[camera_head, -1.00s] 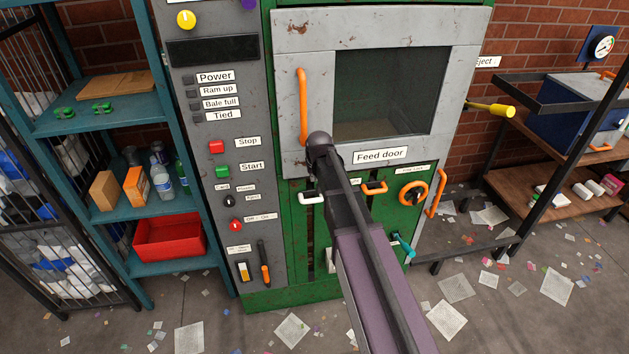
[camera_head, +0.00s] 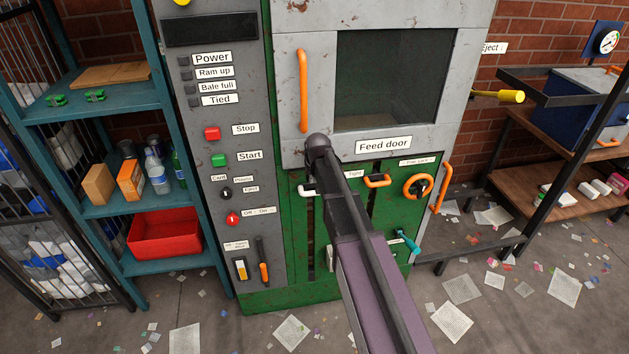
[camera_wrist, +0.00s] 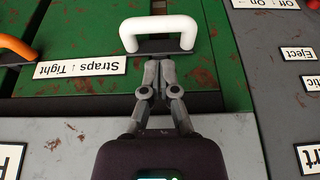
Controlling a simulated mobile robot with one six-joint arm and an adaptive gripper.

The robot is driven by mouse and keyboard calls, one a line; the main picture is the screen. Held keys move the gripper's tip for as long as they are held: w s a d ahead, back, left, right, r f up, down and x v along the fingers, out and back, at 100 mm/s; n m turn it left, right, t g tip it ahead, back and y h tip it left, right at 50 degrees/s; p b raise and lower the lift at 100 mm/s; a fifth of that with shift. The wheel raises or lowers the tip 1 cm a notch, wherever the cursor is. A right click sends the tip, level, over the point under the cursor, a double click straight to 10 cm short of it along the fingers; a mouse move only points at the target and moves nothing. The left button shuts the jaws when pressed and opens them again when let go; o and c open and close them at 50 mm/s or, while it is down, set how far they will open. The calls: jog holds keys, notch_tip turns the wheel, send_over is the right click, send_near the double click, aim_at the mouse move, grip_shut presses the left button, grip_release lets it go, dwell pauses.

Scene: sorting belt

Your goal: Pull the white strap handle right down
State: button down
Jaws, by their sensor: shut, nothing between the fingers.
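The white strap handle (camera_wrist: 160,24) is a white U-shaped bar on a dark slider, at the top middle of the wrist view. In the head view the white handle (camera_head: 305,191) shows at the upper end of a dark vertical slot in the green panel, partly hidden by my arm. My gripper (camera_wrist: 157,66) is shut and empty. In the wrist view its fingertips appear just short of the handle's slider; I cannot tell whether they touch it. In the head view my arm hides the fingers.
An orange handle (camera_head: 377,181) sits right of the white one, with a "Straps: Tight" label (camera_wrist: 80,68) between them. The grey feed door (camera_head: 304,90) is above. A control panel (camera_head: 219,128) is to the left, and an orange ring knob (camera_head: 408,187) to the right.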

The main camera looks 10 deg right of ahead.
aim_at(313, 193)
jog(key=shift+s+b+x, duration=0.2)
jog(key=shift+b+x, duration=0.95)
jog(key=shift+x, duration=0.1)
jog(key=shift+s+b+x, duration=0.15)
jog(key=shift+b+x, duration=0.95)
jog(key=shift+x, duration=0.2)
jog(key=shift+f, duration=0.1)
notch_tip(313, 193, down, 29)
jog(key=b, duration=2.8)
jog(key=shift+r+b, duration=0.25)
jog(key=shift+b, duration=0.05)
jog(key=shift+r, duration=0.15)
jog(key=p+v, duration=1.3)
jog(key=shift+w+r, duration=0.15)
jog(key=shift+r, duration=0.3)
